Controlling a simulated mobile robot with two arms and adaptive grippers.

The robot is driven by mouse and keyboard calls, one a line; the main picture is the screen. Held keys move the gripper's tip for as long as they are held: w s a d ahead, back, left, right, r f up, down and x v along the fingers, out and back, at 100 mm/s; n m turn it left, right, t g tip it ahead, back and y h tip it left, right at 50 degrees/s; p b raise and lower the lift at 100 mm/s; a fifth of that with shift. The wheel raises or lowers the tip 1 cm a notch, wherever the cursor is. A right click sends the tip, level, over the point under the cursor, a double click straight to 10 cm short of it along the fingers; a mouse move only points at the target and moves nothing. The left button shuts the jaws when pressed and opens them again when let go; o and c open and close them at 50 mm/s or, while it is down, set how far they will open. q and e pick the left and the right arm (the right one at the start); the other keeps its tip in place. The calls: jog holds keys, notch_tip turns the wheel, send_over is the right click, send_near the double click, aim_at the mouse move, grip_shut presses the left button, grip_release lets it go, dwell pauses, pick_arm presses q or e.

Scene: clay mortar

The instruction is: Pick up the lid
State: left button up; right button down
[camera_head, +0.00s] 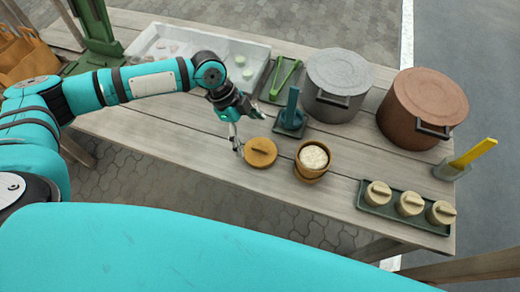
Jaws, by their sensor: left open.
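A round tan lid (261,153) with a raised bar handle lies flat on the wooden table near its front edge. A tan clay pot (311,172) stands just right of it, uncovered, with pale contents. My left gripper (249,133) is open and empty, reaching in from the left. One finger is at the lid's left edge; I cannot tell if it touches. The other finger is up and to the right, beyond the lid's far side. My right gripper is out of view.
Behind the lid stand a teal tool on a base (292,117), green tongs (285,76), a grey pot (337,82) and a copper pot (424,106). A green tray (398,215) with 3 small jars lies right. The table (180,128) is bare left of the lid.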

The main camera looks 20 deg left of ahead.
aim_at(259, 148)
pick_arm(q)
jog(key=p+x, duration=0.1)
jog(key=x, duration=0.7)
jog(key=shift+w+d+r, duration=0.1)
jog(key=shift+d+r, duration=0.05)
jog(key=shift+d, duration=0.05)
jog(key=c, duration=0.6)
